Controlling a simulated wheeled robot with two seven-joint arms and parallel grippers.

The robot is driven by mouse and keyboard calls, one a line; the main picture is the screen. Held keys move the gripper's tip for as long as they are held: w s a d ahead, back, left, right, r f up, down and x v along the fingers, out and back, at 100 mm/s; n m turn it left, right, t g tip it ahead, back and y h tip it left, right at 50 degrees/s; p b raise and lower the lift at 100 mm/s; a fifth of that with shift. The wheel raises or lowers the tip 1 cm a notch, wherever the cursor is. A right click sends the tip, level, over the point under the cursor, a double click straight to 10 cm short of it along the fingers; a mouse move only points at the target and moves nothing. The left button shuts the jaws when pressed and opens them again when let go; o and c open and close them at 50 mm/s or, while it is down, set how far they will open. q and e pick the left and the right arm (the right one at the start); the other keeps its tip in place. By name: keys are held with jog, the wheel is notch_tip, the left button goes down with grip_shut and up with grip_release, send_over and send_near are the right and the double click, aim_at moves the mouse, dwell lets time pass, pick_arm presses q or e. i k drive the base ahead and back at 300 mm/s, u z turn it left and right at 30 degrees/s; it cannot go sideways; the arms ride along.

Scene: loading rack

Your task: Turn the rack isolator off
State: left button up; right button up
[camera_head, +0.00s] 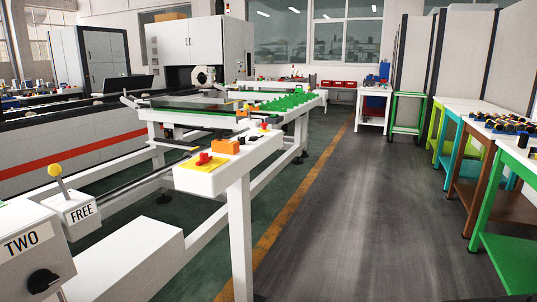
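A red rotary handle on a yellow plate (204,160), which looks like the rack isolator, sits on the near end of a white console (207,181) left of the picture's middle. The handle is small here, and I cannot read its on or off position. Neither of my grippers is in view.
An orange block (225,146) sits beyond the isolator. Coloured tables line the right. The grey floor (345,215) between is clear.

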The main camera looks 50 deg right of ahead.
aim_at(205, 158)
jog(key=z, duration=0.7)
jog(key=i, duration=1.2)
jog(key=z, duration=0.2)
